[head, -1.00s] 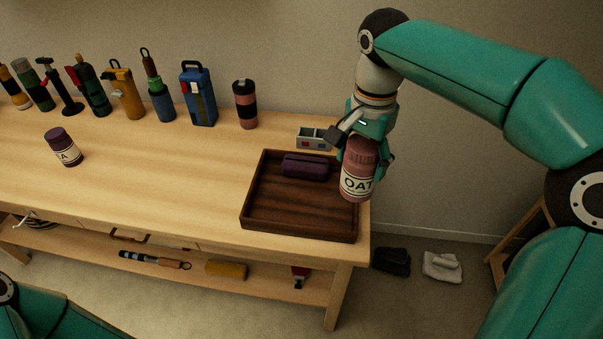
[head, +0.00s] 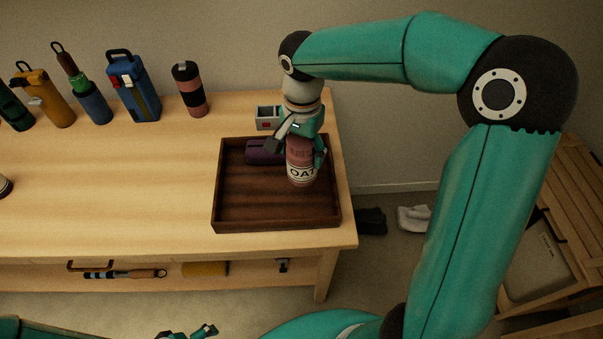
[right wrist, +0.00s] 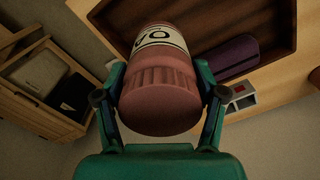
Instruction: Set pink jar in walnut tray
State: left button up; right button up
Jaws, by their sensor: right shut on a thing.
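The pink jar (head: 301,174), with a pale OAT label, is upright in my right gripper (head: 304,150). The wrist view shows the jar's ribbed lid (right wrist: 158,100) between the two fingers (right wrist: 160,98), shut on its sides. In the head view, the jar is over the right part of the walnut tray (head: 275,222). I cannot tell whether its base touches the tray floor. A purple case (head: 262,152) lies in the tray's back, just left of the jar. My left gripper (head: 188,333) shows only partly at the bottom edge, its opening unclear.
A small grey caddy (head: 267,118) stands behind the tray. Dark and pale cloths lie on the floor at right.

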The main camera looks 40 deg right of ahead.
aim_at(303, 140)
notch_tip(303, 140, down, 8)
jog(key=shift+s+f, duration=0.1)
dwell(0.4)
jog(key=shift+f, duration=0.15)
jog(key=o, duration=1.4)
notch_tip(303, 140, up, 12)
jog(key=shift+r, duration=0.15)
jog(key=shift+s, duration=0.1)
